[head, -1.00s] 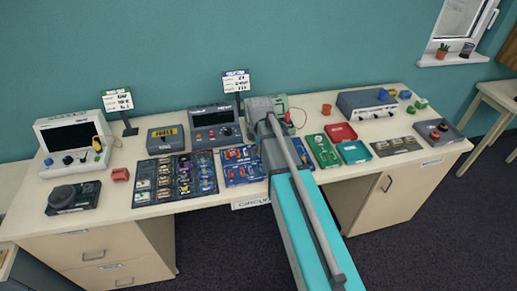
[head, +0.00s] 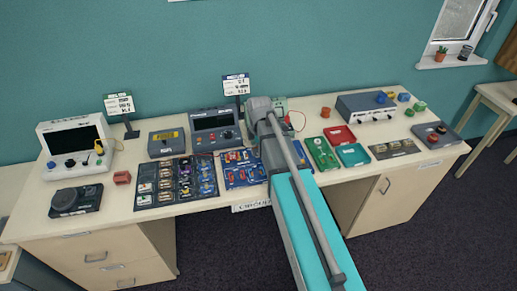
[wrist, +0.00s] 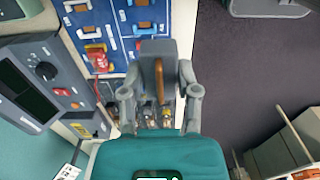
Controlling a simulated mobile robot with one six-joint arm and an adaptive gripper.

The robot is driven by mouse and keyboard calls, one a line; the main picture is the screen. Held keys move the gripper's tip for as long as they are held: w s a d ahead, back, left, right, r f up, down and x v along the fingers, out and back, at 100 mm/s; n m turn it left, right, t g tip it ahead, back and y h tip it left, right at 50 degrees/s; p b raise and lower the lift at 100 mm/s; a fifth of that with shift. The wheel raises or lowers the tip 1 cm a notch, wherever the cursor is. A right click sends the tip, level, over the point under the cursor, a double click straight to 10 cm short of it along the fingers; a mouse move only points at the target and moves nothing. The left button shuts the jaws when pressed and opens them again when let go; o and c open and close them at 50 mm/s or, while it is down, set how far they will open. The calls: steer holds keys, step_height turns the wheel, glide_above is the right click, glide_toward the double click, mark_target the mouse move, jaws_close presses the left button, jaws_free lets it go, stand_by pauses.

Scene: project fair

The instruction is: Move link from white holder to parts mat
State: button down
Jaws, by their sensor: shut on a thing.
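My gripper (wrist: 158,70) is in the middle of the wrist view, shut, with a thin orange-brown strip (wrist: 158,80) between its fingers. This strip seems to be the link; most of it is hidden. A blue board (wrist: 118,30) with white bracket-like holders (wrist: 145,28) and red parts lies beyond the fingertips. It also shows in the head view (head: 243,183), left of my arm. A dark mat (head: 137,207) with rows of small parts lies left of it. In the head view my arm hides the gripper. I cannot tell which surface is the parts mat.
A grey meter (head: 215,122) stands behind the blue board, also at the wrist view's left (wrist: 45,75). Green (head: 322,155) and red (head: 340,135) trays lie right of my arm. A red block (head: 122,178) and white scope (head: 75,145) are at the left.

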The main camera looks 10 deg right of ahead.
steer(key=shift+r, duration=0.4)
steer(key=shift+f, duration=0.1)
step_height(320, 180, down, 5)
steer(key=b, duration=0.4)
steer(key=shift+b, duration=0.4)
steer(key=shift+s, duration=0.1)
